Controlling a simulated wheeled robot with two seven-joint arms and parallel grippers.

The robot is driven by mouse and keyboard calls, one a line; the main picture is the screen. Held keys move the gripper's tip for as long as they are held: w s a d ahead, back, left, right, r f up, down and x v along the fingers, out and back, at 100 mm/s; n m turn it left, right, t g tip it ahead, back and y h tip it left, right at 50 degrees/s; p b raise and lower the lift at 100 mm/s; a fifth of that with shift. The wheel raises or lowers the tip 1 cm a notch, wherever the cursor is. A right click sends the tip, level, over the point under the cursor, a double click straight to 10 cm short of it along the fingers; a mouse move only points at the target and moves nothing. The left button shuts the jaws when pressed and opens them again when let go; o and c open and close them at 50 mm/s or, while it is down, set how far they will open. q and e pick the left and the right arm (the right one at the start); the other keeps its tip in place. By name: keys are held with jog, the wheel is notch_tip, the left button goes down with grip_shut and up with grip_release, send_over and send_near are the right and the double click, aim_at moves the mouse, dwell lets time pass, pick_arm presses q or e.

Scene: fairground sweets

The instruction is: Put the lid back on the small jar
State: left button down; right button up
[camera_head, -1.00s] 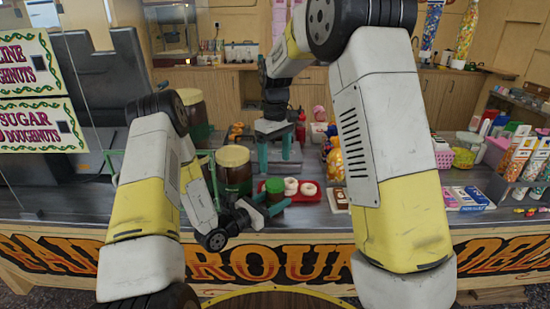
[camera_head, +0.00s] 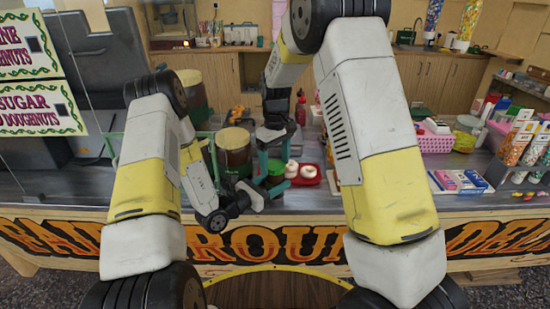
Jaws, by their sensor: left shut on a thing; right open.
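A small dark jar with a green top (camera_head: 275,168) stands on the counter, just left of the red tray. My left gripper (camera_head: 266,190) comes in low from the front left and is shut on the small jar; its fingers are partly hidden. My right gripper (camera_head: 274,157) points down from above with its teal fingers apart, close over the small jar's top. I cannot tell whether the green top is the lid, or whether the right fingers touch it.
A large jar with a beige lid (camera_head: 235,138) stands close behind on the left. The red tray (camera_head: 313,180) with white doughnuts is just right. A pink basket (camera_head: 434,142) and colourful boxes (camera_head: 459,181) stand further right.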

jog(key=shift+c, duration=0.2)
jog(key=c, duration=1.4)
jog(key=m, duration=0.2)
jog(key=shift+m, duration=0.3)
jog(key=shift+c, duration=0.2)
jog(key=o, duration=1.5)
jog(key=shift+o, duration=0.2)
jog(key=shift+r, duration=2.3)
jog(key=shift+c, duration=0.3)
